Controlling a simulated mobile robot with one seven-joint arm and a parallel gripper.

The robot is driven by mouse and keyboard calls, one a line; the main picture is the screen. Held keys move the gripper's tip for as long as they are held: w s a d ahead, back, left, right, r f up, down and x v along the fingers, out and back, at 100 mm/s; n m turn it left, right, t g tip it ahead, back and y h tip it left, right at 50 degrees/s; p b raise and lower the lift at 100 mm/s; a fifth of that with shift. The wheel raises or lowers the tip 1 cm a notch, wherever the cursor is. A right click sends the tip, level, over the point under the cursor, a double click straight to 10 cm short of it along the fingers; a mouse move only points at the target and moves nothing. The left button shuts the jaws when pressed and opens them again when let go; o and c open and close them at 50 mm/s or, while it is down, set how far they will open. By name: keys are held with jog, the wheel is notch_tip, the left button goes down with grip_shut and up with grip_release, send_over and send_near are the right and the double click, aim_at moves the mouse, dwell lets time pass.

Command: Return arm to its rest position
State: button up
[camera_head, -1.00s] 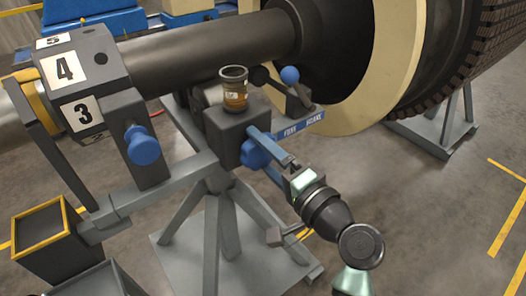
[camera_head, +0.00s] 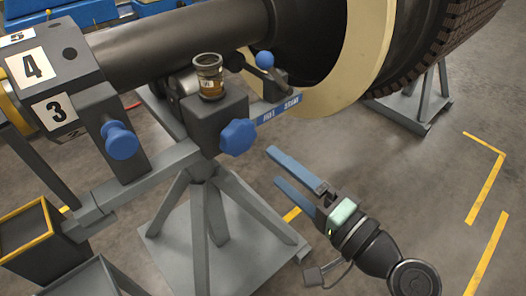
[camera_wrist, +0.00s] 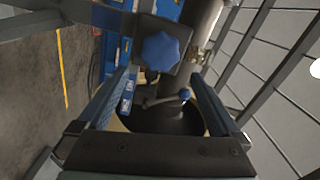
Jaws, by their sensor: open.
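My gripper (camera_head: 278,168) is open and empty in the head view, its two blue fingers pointing up and left toward the stand. It is apart from the blue star knob (camera_head: 237,136) on the dark block (camera_head: 212,122), to the right of it and lower in the picture. In the wrist view the two fingers (camera_wrist: 165,88) stand wide apart, with the blue knob (camera_wrist: 161,52) beyond them and nothing between them. My arm reaches in from the lower right corner of the head view.
A glass jar (camera_head: 208,77) with brownish contents stands on the block. A blue ball-ended lever (camera_head: 264,60) is beside it. The grey stand (camera_head: 200,215), a yellow-rimmed bin (camera_head: 28,226) and the large rotor (camera_head: 430,40) are around.

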jog(key=shift+v, duration=1.1)
